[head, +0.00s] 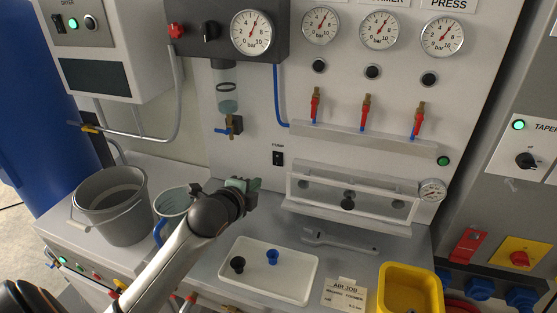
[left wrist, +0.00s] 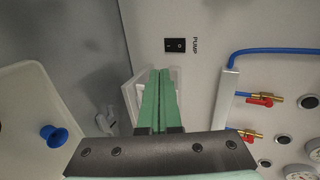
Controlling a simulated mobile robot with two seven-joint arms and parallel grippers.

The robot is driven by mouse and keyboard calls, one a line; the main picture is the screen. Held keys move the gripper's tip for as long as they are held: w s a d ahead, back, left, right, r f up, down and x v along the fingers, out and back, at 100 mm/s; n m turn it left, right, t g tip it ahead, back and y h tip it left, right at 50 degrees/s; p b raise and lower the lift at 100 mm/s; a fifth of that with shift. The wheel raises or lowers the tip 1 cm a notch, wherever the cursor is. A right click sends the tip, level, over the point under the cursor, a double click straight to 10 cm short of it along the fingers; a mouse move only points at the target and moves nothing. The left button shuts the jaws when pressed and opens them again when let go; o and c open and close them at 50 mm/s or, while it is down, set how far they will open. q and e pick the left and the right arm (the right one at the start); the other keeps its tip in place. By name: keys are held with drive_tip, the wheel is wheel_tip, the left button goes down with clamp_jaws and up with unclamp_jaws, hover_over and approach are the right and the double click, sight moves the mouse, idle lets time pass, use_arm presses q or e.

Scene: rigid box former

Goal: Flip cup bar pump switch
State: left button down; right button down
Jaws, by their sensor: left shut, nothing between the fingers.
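The pump switch (head: 278,158) is a small black rocker on the grey panel, under a PUMP label, right of my left gripper in the head view. In the left wrist view the switch (left wrist: 175,45) shows just beyond the fingertips, with a white mark on it. My left gripper (head: 246,184) has green fingers that are shut and empty; they also show in the left wrist view (left wrist: 160,75). The fingertips appear apart from the switch. My right gripper is not in view.
A clear-fronted box (head: 350,222) juts from the panel right of the switch. Below are a white tray (head: 262,290) with a black and a blue cup, a wrench (head: 340,241) and a yellow bin (head: 385,290). A grey bucket (head: 115,215) and a jug (head: 172,203) stand left.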

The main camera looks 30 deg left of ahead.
use_arm(q)
approach(276, 164)
drive_tip(key=shift+w+f, duration=1.45)
drive_tip(key=shift+w, duration=0.55)
drive_tip(key=shift+w+a+f, duration=0.15)
drive_tip(key=shift+w+a, duration=0.45)
drive_tip(key=shift+w, duration=0.25)
drive_tip(key=shift+w+a+t+b, duration=0.15)
drive_tip(key=shift+t+b, duration=0.25)
drive_tip(key=shift+b, duration=0.25)
